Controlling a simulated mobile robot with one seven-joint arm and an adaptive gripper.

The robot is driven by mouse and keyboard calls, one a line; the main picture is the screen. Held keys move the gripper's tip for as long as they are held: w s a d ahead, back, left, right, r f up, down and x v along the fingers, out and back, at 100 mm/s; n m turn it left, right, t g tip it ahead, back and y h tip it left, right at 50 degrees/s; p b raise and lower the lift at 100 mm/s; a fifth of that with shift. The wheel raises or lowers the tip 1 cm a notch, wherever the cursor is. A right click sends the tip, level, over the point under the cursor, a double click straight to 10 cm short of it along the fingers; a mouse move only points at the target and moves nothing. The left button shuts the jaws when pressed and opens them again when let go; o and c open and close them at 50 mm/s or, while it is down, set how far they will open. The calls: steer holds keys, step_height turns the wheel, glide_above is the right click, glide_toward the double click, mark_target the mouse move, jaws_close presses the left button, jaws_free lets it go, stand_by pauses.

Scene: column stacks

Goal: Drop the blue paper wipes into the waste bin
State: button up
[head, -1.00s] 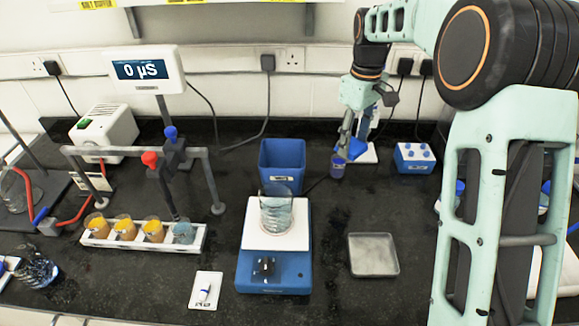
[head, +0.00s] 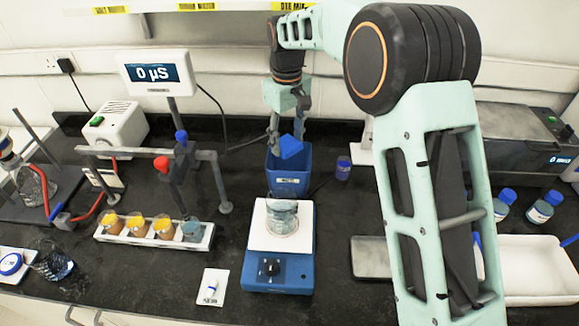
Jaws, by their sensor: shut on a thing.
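The waste bin (head: 288,168) is a blue open-topped box with a white label, standing at the back behind the hotplate. My gripper (head: 285,137) is over the bin's mouth, shut on the blue paper wipes (head: 291,147). The wipes look like a small bright blue wad, tilted, at the level of the bin's rim in the picture. They overlap the bin's opening, and I cannot tell how far above or inside it they are. The bin's inside is mostly hidden.
A clamp frame (head: 150,152) and a rack of cups (head: 150,235) are at left. My arm covers much of the right side.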

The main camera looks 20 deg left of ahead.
steer(key=f, duration=0.4)
steer(key=f+p, duration=0.1)
steer(key=f, duration=0.6)
steer(key=shift+d+f, duration=0.3)
steer(key=shift+f, duration=0.1)
steer(key=shift+f+b, duration=0.35)
steer(key=shift+f, duration=0.25)
steer(key=o, duration=1.1)
steer(key=shift+r+p, duration=0.55)
steer(key=shift+r, duration=0.05)
step_height(320, 180, up, 12)
steer(key=shift+r+b, duration=0.1)
steer(key=shift+b, duration=0.7)
